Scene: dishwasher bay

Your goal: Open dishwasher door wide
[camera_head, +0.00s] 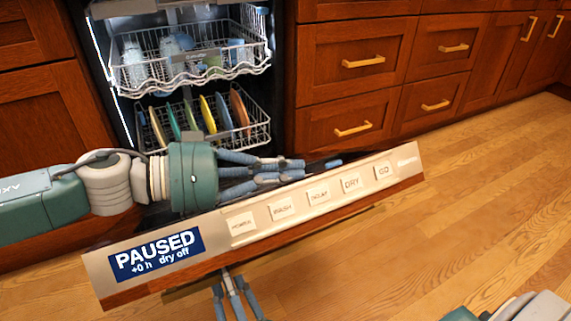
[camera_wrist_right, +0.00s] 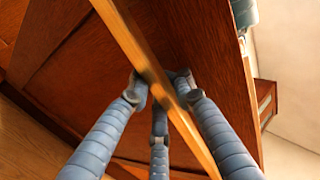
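The dishwasher door (camera_head: 260,225) is partly open and tilted, its top edge across the head view. Its light panel reads PAUSED and has a row of buttons. My left gripper (camera_head: 300,170) is behind the panel, over the door's inner side, fingers pointing right. Its fingers are apart with nothing seen between them. My right gripper (camera_head: 228,272) is below the door's front edge. In the right wrist view, its fingers (camera_wrist_right: 167,88) close around the long gold door handle (camera_wrist_right: 128,40), against the door's wooden front (camera_wrist_right: 70,75). The palms are hidden.
The upper rack (camera_head: 190,65) holds glasses and cups. The lower rack (camera_head: 258,138) holds several coloured plates. Wooden drawers (camera_head: 355,80) with gold handles stand right of the dishwasher. The wooden floor (camera_head: 470,180) is clear in front and to the right.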

